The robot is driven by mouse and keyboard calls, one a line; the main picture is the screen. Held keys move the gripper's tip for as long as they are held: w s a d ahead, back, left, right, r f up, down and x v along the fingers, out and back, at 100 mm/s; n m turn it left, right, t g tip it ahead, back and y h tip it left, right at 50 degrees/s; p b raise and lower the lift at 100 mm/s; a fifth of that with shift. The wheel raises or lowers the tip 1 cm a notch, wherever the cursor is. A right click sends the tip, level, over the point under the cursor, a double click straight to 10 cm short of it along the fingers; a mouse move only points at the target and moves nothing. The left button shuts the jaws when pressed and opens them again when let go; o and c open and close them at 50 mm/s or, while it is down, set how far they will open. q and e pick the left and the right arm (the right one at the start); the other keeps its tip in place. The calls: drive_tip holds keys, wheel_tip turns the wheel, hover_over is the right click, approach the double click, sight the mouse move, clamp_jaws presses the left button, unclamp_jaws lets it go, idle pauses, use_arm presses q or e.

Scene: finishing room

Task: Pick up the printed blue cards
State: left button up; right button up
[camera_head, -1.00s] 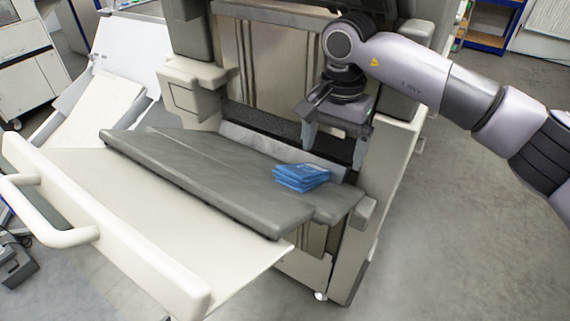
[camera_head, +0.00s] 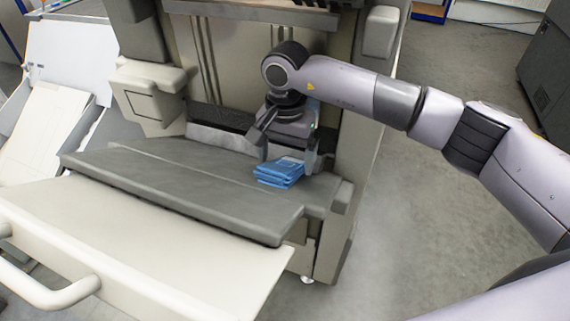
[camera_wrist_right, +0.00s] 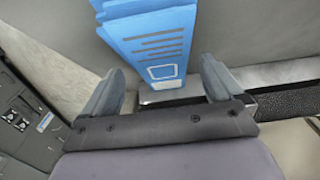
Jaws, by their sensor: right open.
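The printed blue cards (camera_head: 279,173) lie in a small, slightly uneven stack on the grey shelf (camera_head: 170,185) of the machine, near its right end. In the wrist view my right gripper (camera_wrist_right: 168,80) has one finger on each side of the stack's near end. My left gripper is not in view.
A cream board with a handle (camera_head: 60,292) juts out in front of the shelf. The machine's body (camera_head: 235,60) rises behind it. A white sloped tray (camera_head: 45,125) stands at the left.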

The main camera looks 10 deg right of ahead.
drive_tip(key=shift+f, duration=0.65)
drive_tip(key=shift+a, duration=0.1)
drive_tip(key=c, duration=1.3)
